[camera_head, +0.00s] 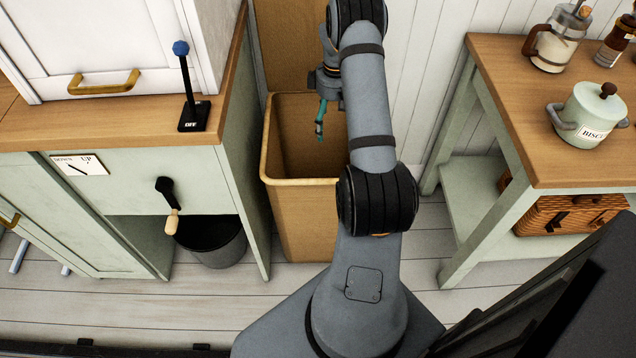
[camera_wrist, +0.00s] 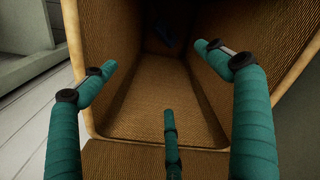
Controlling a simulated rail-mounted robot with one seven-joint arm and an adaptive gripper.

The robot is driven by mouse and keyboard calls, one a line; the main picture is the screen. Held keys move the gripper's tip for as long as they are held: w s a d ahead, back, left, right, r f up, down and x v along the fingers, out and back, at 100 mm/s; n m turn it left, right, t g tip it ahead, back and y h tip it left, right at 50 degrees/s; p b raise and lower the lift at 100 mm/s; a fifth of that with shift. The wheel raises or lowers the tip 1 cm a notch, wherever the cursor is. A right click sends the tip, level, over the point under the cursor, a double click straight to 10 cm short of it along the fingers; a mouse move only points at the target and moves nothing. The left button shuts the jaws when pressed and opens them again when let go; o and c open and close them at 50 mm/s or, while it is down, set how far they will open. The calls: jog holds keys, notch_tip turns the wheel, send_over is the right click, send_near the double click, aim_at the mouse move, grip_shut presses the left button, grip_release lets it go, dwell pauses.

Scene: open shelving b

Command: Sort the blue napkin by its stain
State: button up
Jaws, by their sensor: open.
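My gripper (camera_head: 320,130) is over the mouth of a tall tan woven hamper (camera_head: 300,182), pointing down. In the wrist view, the teal fingers of my gripper (camera_wrist: 154,76) are spread apart with nothing between them. The hamper (camera_wrist: 75,45) fills most of that view, and its woven inside shows between and beyond the fingers. A small dark blue shape (camera_wrist: 166,36) lies deep in the hamper, apart from the fingers. It may be the blue napkin, but it is too dark and small to tell, and no stain can be made out. The head view shows no napkin.
A green cabinet left of the hamper carries a blue-knobbed lever (camera_head: 188,90) marked OFF, a card (camera_head: 80,164) reading DOWN and UP, and a crank (camera_head: 168,200). A black bin (camera_head: 212,240) stands below. At right, a table (camera_head: 500,75) holds a biscuit pot (camera_head: 590,112).

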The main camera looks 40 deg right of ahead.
dwell(0.3)
notch_tip(320, 180, up, 12)
dwell(0.4)
jog(key=shift+f, duration=0.1)
dwell(0.3)
notch_tip(320, 180, down, 12)
notch_tip(320, 180, up, 6)
jog(key=p, duration=0.4)
jog(key=shift+p, duration=0.35)
jog(key=shift+f, duration=0.15)
